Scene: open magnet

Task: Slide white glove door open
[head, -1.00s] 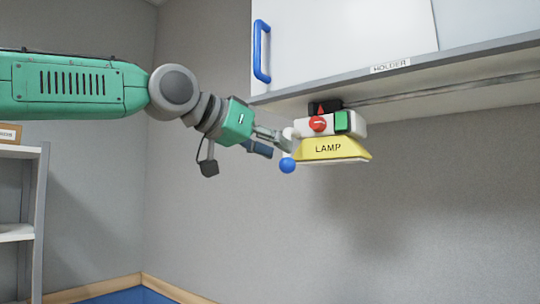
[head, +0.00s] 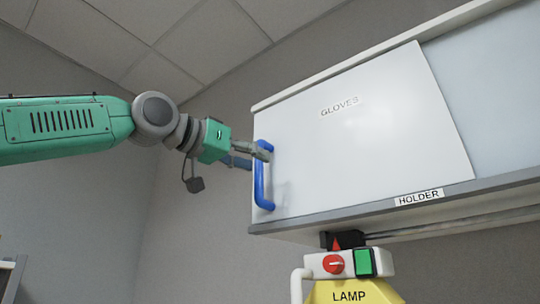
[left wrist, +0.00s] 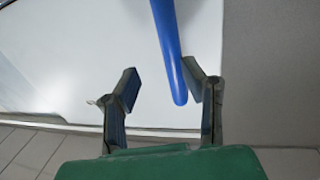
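The white door (head: 350,140), labelled GLOVES, covers the left part of a wall cabinet. Its blue vertical handle (head: 261,188) is at the door's left edge. My left gripper (head: 256,157) is at the upper part of the handle. In the left wrist view the left gripper (left wrist: 160,80) has its fingers spread. The blue handle (left wrist: 167,45) lies in front of the gap, close to the right-hand finger; I cannot tell whether they touch. The white door (left wrist: 90,50) lies beyond the fingers. My right gripper is not in view.
A pale panel (head: 490,95) shows right of the door. The cabinet's grey lower edge (head: 340,209) carries a HOLDER label (head: 418,198). Below hangs a yellow LAMP unit (head: 350,292) with a red knob (head: 334,264) and green switch (head: 364,262).

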